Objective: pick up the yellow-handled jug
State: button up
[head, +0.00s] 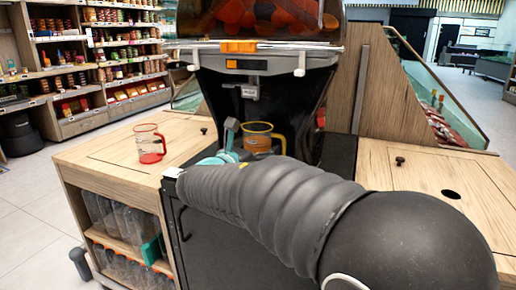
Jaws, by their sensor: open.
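The yellow-handled jug (257,138) stands under the juicer spout on the dark middle section. It is clear with an orange-yellow rim and handle, and its lower part is hidden by my arm. My gripper (232,142), grey and teal, is open just left of this jug. Its fingers are partly hidden behind my arm, and I cannot tell whether they touch the jug. A second clear jug with a red handle and base (150,143) stands upright on the left wooden counter, apart from my gripper.
The juicer (262,75) rises behind and above the yellow-handled jug. Empty bottles (115,220) fill the shelf under the left counter (105,165). The right wooden counter (425,180) has a knob and a dark hole. Stocked store shelves stand at the back left.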

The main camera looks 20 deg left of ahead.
jog(key=shift+r, duration=0.1)
jog(key=c, duration=1.7)
